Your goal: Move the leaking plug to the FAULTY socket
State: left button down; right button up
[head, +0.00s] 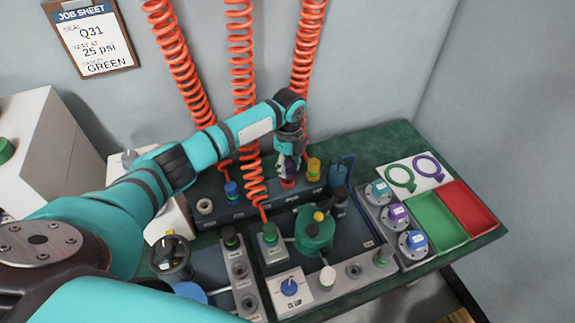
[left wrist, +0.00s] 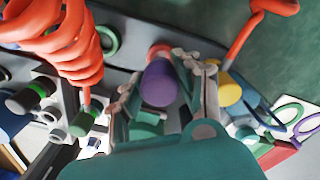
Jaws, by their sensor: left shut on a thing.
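My left gripper (head: 288,167) reaches over the rear socket rail, and its fingers are shut on a purple plug (left wrist: 160,84). The plug's rounded end faces the left wrist camera, between the two fingertips (left wrist: 165,95). A red socket (head: 287,184) is directly below the gripper in the head view. Its red ring also shows just behind the plug in the left wrist view (left wrist: 158,50). I cannot tell whether the plug is seated in it or just above it. No readable FAULTY label shows. My right gripper is not in view.
A yellow plug (head: 313,168) stands close to the right of the gripper, and a blue plug (head: 231,190) to its left. Coiled red hoses (head: 243,60) hang around the arm. Green (head: 435,221) and red (head: 467,206) trays lie at the right.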

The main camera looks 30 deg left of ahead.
pick_arm(q)
jog(key=shift+f+b, duration=0.5)
jog(key=shift+f, duration=0.9)
jog(key=c, duration=0.8)
grip_release()
jog(key=shift+c, duration=0.2)
jog(key=shift+r, duration=0.1)
notch_tip(320, 180, up, 12)
jog(key=shift+w+f, duration=0.1)
jog(key=shift+w, duration=0.05)
